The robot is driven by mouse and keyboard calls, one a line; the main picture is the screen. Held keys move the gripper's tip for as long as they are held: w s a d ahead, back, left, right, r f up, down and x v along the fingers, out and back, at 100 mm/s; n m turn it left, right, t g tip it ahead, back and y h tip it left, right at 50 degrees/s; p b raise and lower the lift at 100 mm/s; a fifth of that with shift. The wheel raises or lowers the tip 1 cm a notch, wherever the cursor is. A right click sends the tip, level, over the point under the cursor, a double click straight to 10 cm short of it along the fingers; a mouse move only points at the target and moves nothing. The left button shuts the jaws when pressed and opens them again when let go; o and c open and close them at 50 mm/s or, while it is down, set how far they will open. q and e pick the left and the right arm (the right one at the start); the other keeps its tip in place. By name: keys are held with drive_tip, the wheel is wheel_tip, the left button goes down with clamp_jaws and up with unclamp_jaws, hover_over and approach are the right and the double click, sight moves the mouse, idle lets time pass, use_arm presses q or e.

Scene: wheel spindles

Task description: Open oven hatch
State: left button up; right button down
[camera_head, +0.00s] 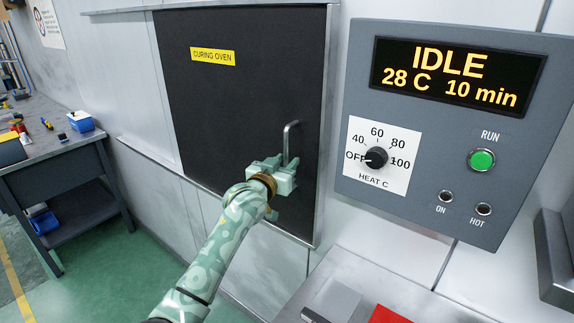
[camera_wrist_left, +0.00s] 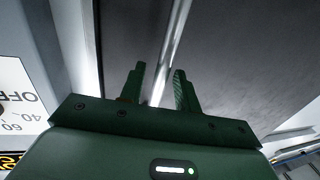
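The oven hatch (camera_head: 240,110) is a dark panel with a yellow "CURING OVEN" label, and it looks closed in its frame. Its metal bar handle (camera_head: 290,140) stands near the hatch's right edge. My left gripper (camera_head: 278,172) is at the lower part of the handle. In the left wrist view, the fingers of my left gripper (camera_wrist_left: 158,78) are apart, and the handle bar (camera_wrist_left: 172,45) runs between them with gaps visible on both sides. My right gripper is not in view.
A grey control panel (camera_head: 450,60) with an IDLE display, a heat dial (camera_head: 376,157) at OFF and a green RUN button (camera_head: 482,160) is right of the hatch. A workbench (camera_head: 50,145) stands at the left. A red item (camera_head: 388,315) lies at the bottom right.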

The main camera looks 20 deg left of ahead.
use_arm(q)
drive_tip(key=shift+w, duration=0.5)
drive_tip(key=shift+c, duration=0.3)
clamp_jaws()
